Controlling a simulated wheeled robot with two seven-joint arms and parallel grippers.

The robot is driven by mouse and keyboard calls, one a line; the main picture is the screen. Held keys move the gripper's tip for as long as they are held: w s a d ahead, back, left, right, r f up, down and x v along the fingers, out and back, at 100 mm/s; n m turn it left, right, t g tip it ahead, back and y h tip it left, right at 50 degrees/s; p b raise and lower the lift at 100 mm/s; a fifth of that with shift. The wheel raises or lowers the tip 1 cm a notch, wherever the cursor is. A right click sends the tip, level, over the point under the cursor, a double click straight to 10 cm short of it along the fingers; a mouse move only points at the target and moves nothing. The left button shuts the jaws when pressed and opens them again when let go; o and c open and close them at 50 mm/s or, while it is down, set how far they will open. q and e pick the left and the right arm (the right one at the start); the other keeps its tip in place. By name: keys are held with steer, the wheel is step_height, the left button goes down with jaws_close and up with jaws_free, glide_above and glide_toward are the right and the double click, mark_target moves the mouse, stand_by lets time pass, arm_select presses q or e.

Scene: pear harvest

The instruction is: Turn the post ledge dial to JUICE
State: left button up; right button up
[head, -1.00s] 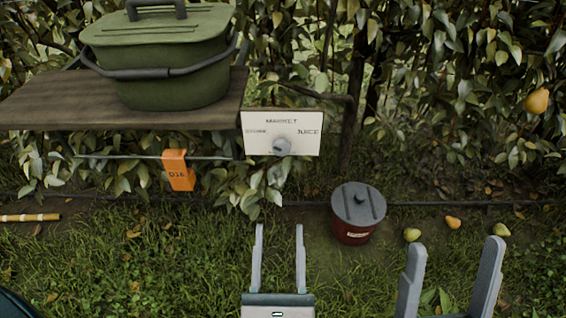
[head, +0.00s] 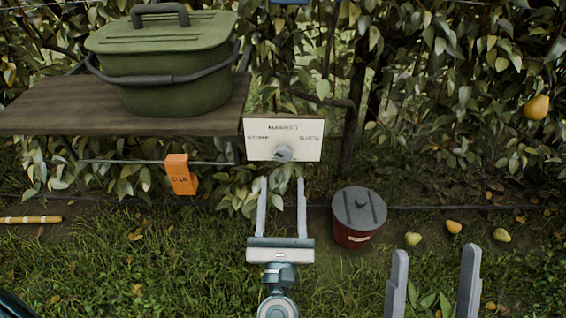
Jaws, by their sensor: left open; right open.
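The dial (head: 284,154) is a round grey knob at the lower middle of a white panel (head: 262,128). The panel is fixed at the right end of the wooden ledge. It reads MARKET at the top, JUICE at the right and a blurred word at the left. I cannot tell where the dial points. My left gripper (head: 282,181) is open and empty, its two fingers pointing up at the panel, with the tips a little below the dial in the picture. My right gripper (head: 434,252) is open and empty at the lower right, away from the panel.
A green lidded tub (head: 165,80) stands on the wooden ledge (head: 50,107). An orange tag (head: 180,174) hangs below on a rod. A red bucket with a grey lid (head: 355,237) and several pears (head: 454,227) are on the ground at right. Another pear (head: 537,107) hangs in the foliage.

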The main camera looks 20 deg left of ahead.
mark_target(283, 159)
arm_select(q)
steer(key=x, duration=0.5)
steer(key=shift+w+r+p, duration=0.1)
steer(key=shift+p, duration=0.2)
steer(key=shift+w+a+r, duration=0.15)
steer(key=shift+w, duration=0.35)
arm_select(e)
steer(key=shift+a+f+g+h, duration=0.15)
steer(key=shift+a+f+g, duration=0.15)
steer(key=shift+f, duration=0.2)
steer(key=shift+a+f+g+h, duration=0.15)
steer(key=shift+a+f+g, duration=0.15)
steer(key=shift+f, duration=0.15)
arm_select(q)
steer(key=c, duration=1)
arm_select(e)
steer(key=shift+r, duration=0.15)
